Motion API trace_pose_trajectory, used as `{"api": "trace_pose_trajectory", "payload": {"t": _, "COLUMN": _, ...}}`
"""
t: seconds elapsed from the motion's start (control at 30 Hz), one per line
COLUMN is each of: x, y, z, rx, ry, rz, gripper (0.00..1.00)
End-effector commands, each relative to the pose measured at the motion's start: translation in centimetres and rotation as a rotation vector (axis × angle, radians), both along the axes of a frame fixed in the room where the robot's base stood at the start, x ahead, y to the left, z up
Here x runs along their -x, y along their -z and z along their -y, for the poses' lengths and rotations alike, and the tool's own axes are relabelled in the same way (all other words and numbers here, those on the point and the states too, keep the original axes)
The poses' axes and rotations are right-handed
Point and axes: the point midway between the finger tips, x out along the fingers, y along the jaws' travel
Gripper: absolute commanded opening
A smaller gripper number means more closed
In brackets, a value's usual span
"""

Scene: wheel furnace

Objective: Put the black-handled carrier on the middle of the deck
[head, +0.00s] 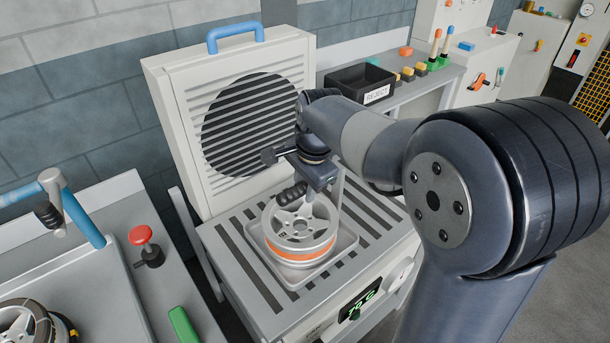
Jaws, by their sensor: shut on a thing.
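The carrier is a pale grey tray (345,248) with a black handle (291,194) above it. It holds a silver wheel (300,222) with an orange band around its lower part. My gripper (308,191) points down over the wheel and is shut on the black handle; the fingertips are partly hidden. The deck (249,275) is a light grey surface with dark slots, in front of a panel with a round dark grille. The carrier is level over about the middle of the deck. I cannot tell if its base touches the slats.
The grille panel (180,100) with a blue handle stands behind the deck. A black REJECT bin (345,82) is on the bench behind right. A red button (140,235) and another wheel (22,325) are at left. A lit display (362,299) is on the front.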

Motion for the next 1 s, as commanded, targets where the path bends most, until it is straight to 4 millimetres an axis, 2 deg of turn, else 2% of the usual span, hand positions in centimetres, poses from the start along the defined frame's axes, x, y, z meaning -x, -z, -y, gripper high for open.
{"api": "trace_pose_trajectory", "payload": {"t": 0.17, "x": -0.1, "y": 1.2, "z": 0.0, "rx": -0.002, "ry": 0.0, "rz": 0.006, "gripper": 0.0}}
{"api": "trace_pose_trajectory", "payload": {"t": 0.57, "x": -0.1, "y": 1.7, "z": 0.0, "rx": -0.002, "ry": 0.0, "rz": 0.006, "gripper": 0.0}}
{"api": "trace_pose_trajectory", "payload": {"t": 0.6, "x": 0.0, "y": 1.8, "z": 0.0, "rx": 0.0, "ry": 0.0, "rz": 0.002, "gripper": 0.3}}
{"api": "trace_pose_trajectory", "payload": {"t": 0.83, "x": 0.0, "y": 1.8, "z": 0.0, "rx": 0.0, "ry": 0.0, "rz": 0.002, "gripper": 0.48}}
{"api": "trace_pose_trajectory", "payload": {"t": 1.0, "x": 0.0, "y": 1.8, "z": 0.0, "rx": 0.0, "ry": 0.0, "rz": 0.002, "gripper": 0.48}}
